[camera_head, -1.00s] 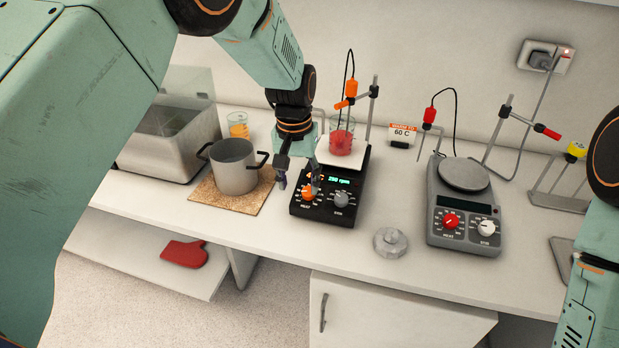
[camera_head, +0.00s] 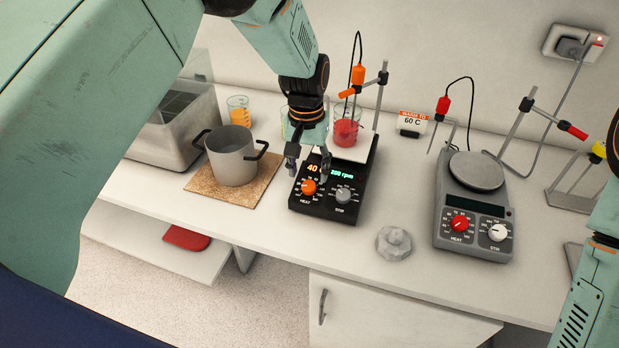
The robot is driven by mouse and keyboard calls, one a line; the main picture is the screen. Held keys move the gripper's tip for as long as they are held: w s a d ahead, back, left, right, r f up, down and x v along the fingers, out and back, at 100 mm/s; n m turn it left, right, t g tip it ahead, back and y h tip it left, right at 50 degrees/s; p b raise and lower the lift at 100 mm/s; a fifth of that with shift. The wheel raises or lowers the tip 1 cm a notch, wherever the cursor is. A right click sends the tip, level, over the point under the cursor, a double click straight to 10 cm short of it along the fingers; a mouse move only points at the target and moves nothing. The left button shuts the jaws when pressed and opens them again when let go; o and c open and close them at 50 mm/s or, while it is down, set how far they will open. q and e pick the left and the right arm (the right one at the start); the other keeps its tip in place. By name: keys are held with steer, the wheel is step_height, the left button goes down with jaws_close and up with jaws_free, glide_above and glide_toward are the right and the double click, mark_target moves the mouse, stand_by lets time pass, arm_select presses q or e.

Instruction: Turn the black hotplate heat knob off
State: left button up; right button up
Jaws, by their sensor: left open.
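The black hotplate (camera_head: 326,207) stands in the middle of the bench. Its orange heat knob (camera_head: 309,187) is at the front left, beside a grey stir knob (camera_head: 343,195). Its display (camera_head: 344,174) is lit, with an orange number, partly covered, and "200 rpm" in green. A beaker of red liquid (camera_head: 346,131) sits on its white top plate. My left gripper (camera_head: 308,173) is open, its fingers pointing down above and behind the heat knob, with no visible grip on it. My right gripper is out of view; only part of that arm shows at the right edge.
A grey hotplate (camera_head: 476,245) with a red heat knob stands to the right. A steel pot (camera_head: 231,161) sits on a cork mat (camera_head: 255,192) to the left. A faceted grey lid-like piece (camera_head: 393,243) lies near the front edge. A stand rod rises behind the black hotplate.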

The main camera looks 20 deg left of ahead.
mark_target(308, 186)
arm_select(q)
step_height(308, 186, down, 4)
steer(key=shift+a+r, duration=0.1)
steer(key=shift+r, duration=0.1)
steer(key=shift+w+f, duration=0.15)
steer(key=shift+f, duration=0.4)
steer(key=shift+r, duration=0.15)
steer(key=shift+s, duration=0.2)
steer(key=shift+c, duration=0.8)
steer(key=shift+w, duration=0.2)
steer(key=c, duration=0.6)
jaws_close()
